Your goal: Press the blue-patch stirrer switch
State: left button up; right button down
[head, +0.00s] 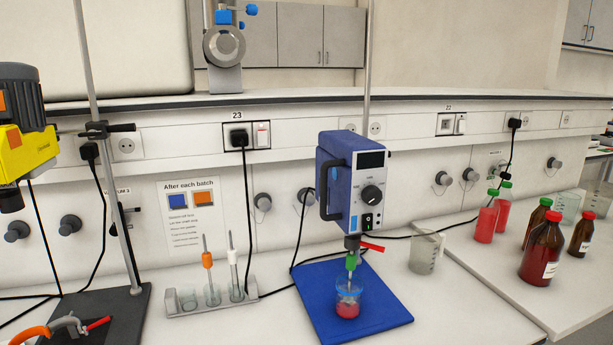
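The blue overhead stirrer (342,165) hangs at the centre on a metal rod (368,70), with a black handle on its left side. Its front has a dark display (371,159), a round black knob (372,194) and a small blue patch (354,223). A black rocker switch (368,221) with a green mark sits low on the front, right of the patch. Whether it is on or off is too small to tell. Below, a shaft reaches into a cup of red liquid (347,308) on a blue base plate (391,318). Neither gripper is in view.
A yellow stirrer (28,148) with an orange patch hangs at left. A rack (205,303) with orange and white stirring rods stands left of the blue plate. A beaker (425,253) and brown bottles (541,250) stand at right. A black cable (247,215) hangs from the wall socket.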

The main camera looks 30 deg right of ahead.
aim_at(367, 220)
jog(key=z, duration=1.35)
